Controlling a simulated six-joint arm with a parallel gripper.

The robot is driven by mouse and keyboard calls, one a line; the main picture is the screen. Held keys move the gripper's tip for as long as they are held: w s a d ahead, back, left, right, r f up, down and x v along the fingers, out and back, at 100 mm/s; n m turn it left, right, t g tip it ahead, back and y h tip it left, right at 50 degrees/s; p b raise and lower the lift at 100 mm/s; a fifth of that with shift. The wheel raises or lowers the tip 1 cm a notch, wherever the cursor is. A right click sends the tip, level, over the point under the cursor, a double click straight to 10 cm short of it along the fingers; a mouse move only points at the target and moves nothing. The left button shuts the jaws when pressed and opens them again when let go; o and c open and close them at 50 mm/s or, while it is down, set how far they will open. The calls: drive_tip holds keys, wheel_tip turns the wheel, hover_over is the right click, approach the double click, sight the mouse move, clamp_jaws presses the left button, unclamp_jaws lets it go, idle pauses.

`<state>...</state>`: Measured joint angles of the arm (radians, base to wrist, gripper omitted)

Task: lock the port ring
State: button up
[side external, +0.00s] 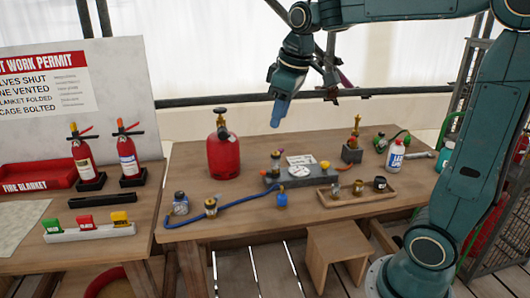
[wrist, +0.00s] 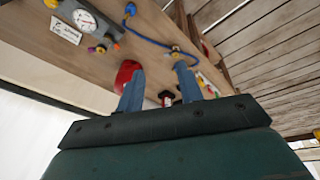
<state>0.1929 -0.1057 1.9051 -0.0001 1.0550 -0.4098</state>
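A grey block (side external: 315,179) with a round white dial (side external: 299,171) lies mid-bench. Small brass-coloured fittings stand at its left end (side external: 276,163) and right end (side external: 325,166); I cannot tell which part is the port ring or whether it is locked. The dial (wrist: 86,20) also shows in the wrist view, at the upper left. My gripper (side external: 276,124) hangs high above the back of the bench, pointing down, clear of everything. In the wrist view its two blue fingers (wrist: 159,76) are apart with nothing held between them.
A red gas cylinder (side external: 223,155) stands left of the block. A blue hose (side external: 240,205) runs along the front. A wooden tray (side external: 357,196) with small parts, a white bottle (side external: 395,154) and a torch-like fitting on a dark stand (side external: 352,154) are to the right.

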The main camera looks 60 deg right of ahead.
drive_tip(key=w+d+f+n+g, duration=0.2)
drive_tip(key=w+d+f, duration=0.3)
drive_tip(key=w+d, duration=0.5)
drive_tip(key=n+g, duration=0.1)
drive_tip(key=n, duration=0.1)
hover_over(265, 173)
wheel_tip(265, 173, down, 11)
drive_tip(key=shift+w+d+f+y, duration=0.2)
drive_tip(key=shift+w+y, duration=0.1)
drive_tip(key=shift+w, duration=0.2)
drive_tip(key=shift+f, duration=0.1)
wheel_tip(265, 173, down, 14)
drive_tip(key=shift+r, duration=0.2)
clamp_jaws()
